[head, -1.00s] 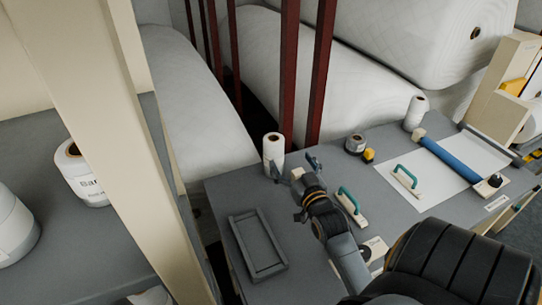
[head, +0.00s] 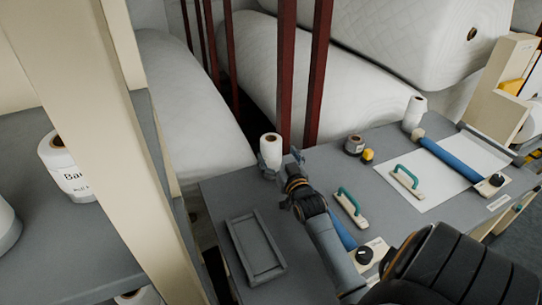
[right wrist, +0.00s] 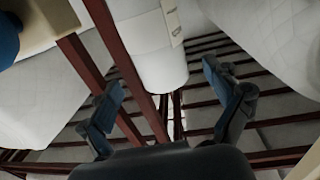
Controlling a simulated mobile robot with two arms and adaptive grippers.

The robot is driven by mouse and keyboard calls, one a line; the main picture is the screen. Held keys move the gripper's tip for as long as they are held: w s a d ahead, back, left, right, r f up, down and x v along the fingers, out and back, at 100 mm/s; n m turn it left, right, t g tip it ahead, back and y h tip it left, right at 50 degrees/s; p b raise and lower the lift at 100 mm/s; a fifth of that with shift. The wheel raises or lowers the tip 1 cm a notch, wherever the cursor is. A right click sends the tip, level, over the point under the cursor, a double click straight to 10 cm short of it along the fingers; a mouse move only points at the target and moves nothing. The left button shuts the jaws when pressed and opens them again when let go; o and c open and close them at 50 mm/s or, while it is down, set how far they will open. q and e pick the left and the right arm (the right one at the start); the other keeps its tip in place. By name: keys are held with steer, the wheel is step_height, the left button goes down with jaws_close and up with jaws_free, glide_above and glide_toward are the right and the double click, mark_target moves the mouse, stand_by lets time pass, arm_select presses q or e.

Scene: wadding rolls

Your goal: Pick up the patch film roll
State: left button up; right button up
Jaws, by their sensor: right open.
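A small white roll (head: 271,151), which I take for the patch film roll, stands upright at the back left of the grey table. My right gripper (head: 282,164) is open at its base, close to its near right side. In the right wrist view, a white roll (right wrist: 160,60) with a pale label shows between the two spread fingers (right wrist: 166,85). The fingers stand apart from it on both sides, and I cannot see contact. A similar white roll (head: 414,114) stands farther right on the table. My left gripper is not in view.
A dark tray (head: 255,248) lies on the table (head: 212,220) left of my arm. Red posts (head: 318,75) rise behind the table.

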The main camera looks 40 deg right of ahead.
steer(key=shift+w+d+r+p, duration=0.25)
steer(key=shift+w+p, duration=0.1)
steer(key=shift+w, duration=0.25)
steer(key=p+x, duration=0.1)
steer(key=x, duration=0.2)
steer(key=shift+w+f, duration=0.2)
steer(key=shift+w+d+f, duration=0.1)
steer(key=shift+w+d, duration=0.1)
steer(key=shift+w, duration=0.15)
steer(key=shift+s, duration=0.1)
steer(key=c, duration=1.8)
steer(key=shift+o, duration=0.2)
